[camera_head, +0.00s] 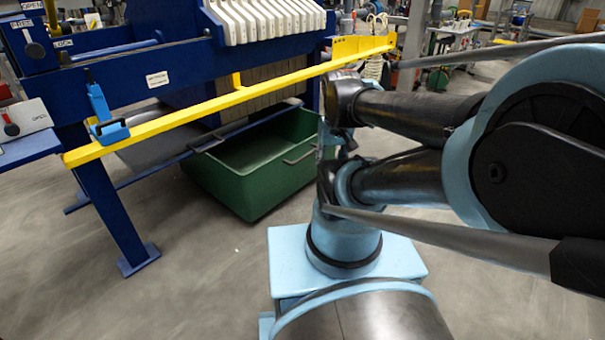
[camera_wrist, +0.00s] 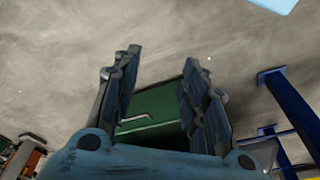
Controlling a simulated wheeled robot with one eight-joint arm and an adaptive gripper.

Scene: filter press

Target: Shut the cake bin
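The cake bin is a green open-topped bin (camera_head: 245,180) on the floor under the blue filter press. Its near end sticks out from below the yellow rail, and a dark bar handle (camera_head: 300,157) shows on its right side. In the wrist view the green bin (camera_wrist: 155,102) lies beyond my gripper (camera_wrist: 160,75), with a metal handle (camera_wrist: 137,118) on it. The two fingers of my gripper are spread wide with nothing between them. My arm hides the gripper in the head view, and how far the fingers are from the bin is hard to tell.
The blue press frame (camera_head: 120,215) has a leg standing left of the bin. A yellow rail (camera_head: 230,98) runs across above the bin, with a blue clamp lever (camera_head: 105,112) on it. A dark low rail runs beside the bin. The grey floor in front is clear.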

